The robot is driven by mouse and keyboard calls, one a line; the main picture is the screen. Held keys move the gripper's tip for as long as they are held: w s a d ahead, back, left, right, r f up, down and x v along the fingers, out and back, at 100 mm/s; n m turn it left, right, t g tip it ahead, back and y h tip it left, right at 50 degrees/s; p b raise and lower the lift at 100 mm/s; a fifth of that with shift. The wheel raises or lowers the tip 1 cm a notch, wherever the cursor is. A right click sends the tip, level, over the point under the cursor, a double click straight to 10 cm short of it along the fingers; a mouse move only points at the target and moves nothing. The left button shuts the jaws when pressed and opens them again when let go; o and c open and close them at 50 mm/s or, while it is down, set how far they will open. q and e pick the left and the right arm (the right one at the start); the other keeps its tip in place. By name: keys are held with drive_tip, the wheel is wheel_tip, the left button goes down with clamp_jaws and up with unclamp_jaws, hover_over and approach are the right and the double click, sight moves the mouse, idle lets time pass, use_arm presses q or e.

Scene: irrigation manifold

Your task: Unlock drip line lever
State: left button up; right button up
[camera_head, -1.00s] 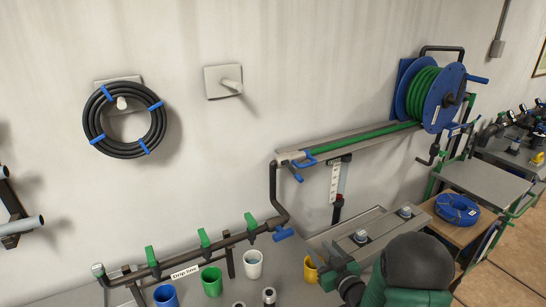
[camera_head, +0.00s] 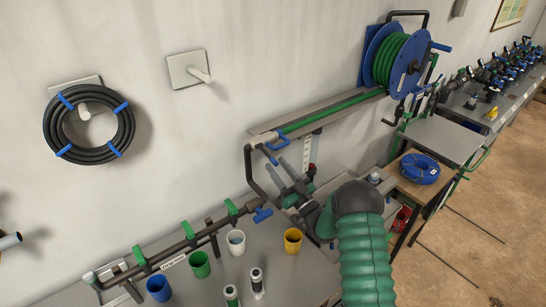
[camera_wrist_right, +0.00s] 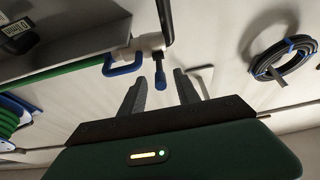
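The pipe marked "Drip line" (camera_head: 174,262) carries several green levers and a blue lever (camera_head: 263,214) at its right end. A small blue lever (camera_head: 272,159) hangs where the black pipe meets the shelf, below a blue U-shaped handle (camera_head: 278,141). I cannot tell which blue lever the task means. My right gripper (camera_head: 278,169) is open and empty close to the small lever. In the right wrist view the small blue lever (camera_wrist_right: 160,75) shows between and just beyond the fingertips (camera_wrist_right: 158,86), with no contact visible. The U-shaped handle (camera_wrist_right: 123,69) is left of it. My left gripper is out of view.
Cups in blue (camera_head: 158,289), green (camera_head: 200,265), white (camera_head: 236,243) and yellow (camera_head: 292,241) stand on the bench, with small fittings (camera_head: 257,282) nearby. A green hose reel (camera_head: 400,62) sits above the shelf. A black hose coil (camera_head: 88,125) hangs on the wall.

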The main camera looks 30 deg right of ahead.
sight(268, 155)
drive_tip(key=shift+x, duration=1.1)
drive_tip(key=shift+w+d+r, duration=0.1)
drive_tip(key=shift+w+r, duration=0.05)
drive_tip(key=shift+w, duration=0.05)
drive_tip(key=shift+c, duration=0.5)
clamp_jaws()
